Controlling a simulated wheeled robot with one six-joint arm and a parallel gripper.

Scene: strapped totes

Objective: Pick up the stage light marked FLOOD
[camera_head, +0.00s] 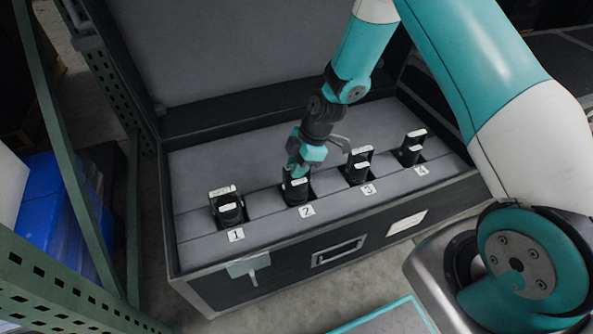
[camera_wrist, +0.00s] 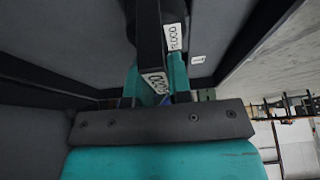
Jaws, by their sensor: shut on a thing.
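My gripper (camera_head: 298,170) is at slot 2 of the open case, shut on the black stage light (camera_head: 296,193) there. The light is upright and in or just above its slot; I cannot tell whether it is lifted. In the wrist view the teal fingers of my gripper (camera_wrist: 155,88) close around this light (camera_wrist: 146,32). Similar black lights with white labels stand in slot 1 (camera_head: 228,208), slot 3 (camera_head: 359,170) and slot 4 (camera_head: 411,152).
The case (camera_head: 290,243) has a grey foam insert, numbered slots and a raised lid (camera_head: 245,55) behind. A green metal rack (camera_head: 60,170) and a blue bin (camera_head: 50,205) stand at the left. A teal-edged surface (camera_head: 385,318) lies in front.

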